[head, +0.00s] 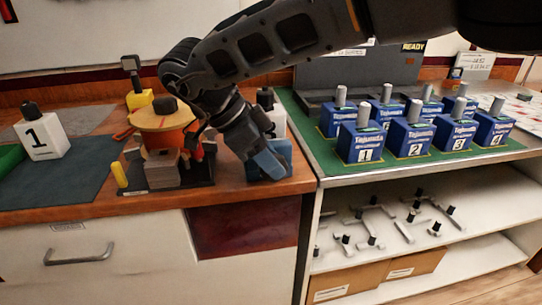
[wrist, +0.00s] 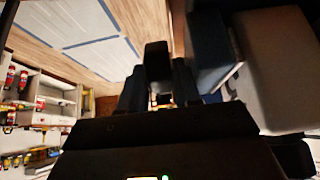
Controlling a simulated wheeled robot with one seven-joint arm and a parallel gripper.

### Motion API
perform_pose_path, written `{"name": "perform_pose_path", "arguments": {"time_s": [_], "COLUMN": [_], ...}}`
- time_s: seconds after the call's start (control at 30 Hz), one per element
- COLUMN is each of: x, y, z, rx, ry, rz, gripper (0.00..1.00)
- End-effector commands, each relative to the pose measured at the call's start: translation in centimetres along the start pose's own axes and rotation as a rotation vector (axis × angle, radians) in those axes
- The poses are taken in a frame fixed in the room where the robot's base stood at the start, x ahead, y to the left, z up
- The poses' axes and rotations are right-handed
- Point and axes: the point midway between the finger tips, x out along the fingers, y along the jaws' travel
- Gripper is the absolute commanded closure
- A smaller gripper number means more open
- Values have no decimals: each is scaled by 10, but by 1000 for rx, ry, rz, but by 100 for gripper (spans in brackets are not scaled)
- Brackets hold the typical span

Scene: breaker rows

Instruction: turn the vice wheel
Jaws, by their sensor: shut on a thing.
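A tan round disc (head: 150,122) with a black knob on top sits above an orange body on the bench; it looks like the vice wheel. Grey blocks (head: 164,168) stand in front of it on a dark base plate. My gripper (head: 272,172) reaches down to the right of this assembly, beside or at a blue block-like shape; its fingertips are hard to make out there. In the wrist view my gripper (wrist: 157,88) is shut on a dark blocky piece (wrist: 157,58) between its fingers. I cannot tell whether that piece belongs to the wheel.
Several blue numbered boxes (head: 408,138) with grey pegs stand on a green mat at right. A shelf (head: 440,190) below holds several T-shaped pieces. A yellow post (head: 119,175) stands at the base plate's left.

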Motion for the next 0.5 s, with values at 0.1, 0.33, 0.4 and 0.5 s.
{"name": "perform_pose_path", "arguments": {"time_s": [0.1, 0.33, 0.4, 0.5], "x": [-1, -1, -1, -1], "y": [0, -1, -1, 0], "z": [0, 0, 0, 0], "rx": [1, 1, 1, 1], "ry": [8, 9, 8, 8], "rz": [-2, -2, -2, -2], "gripper": [98, 98, 98, 62]}}
